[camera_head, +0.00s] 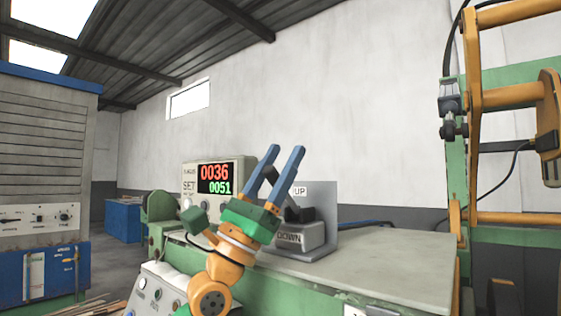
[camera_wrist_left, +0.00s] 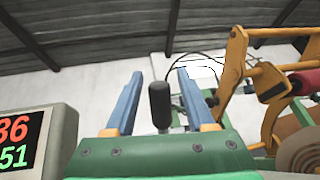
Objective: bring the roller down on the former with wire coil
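My left gripper (camera_head: 285,150) is open, its two blue fingers pointing up in front of the grey UP/DOWN lever box (camera_head: 300,236). In the left wrist view, a black lever knob (camera_wrist_left: 160,105) stands between the open fingers (camera_wrist_left: 158,74); I cannot tell whether they touch it. The red roller (camera_wrist_left: 305,80) sits on the yellow arm frame (camera_wrist_left: 236,72) at the right of that view. Below it is part of the round former with coil (camera_wrist_left: 300,155), cut off by the picture edge. In the head view, the yellow frame (camera_head: 474,110) stands at the right. My right gripper is not in view.
A counter display (camera_head: 215,178) reading 0036 and 0051 stands left of the lever box. The green machine's flat top (camera_head: 375,268) is clear to the right of the box. A blue and grey cabinet (camera_head: 45,170) stands at the far left.

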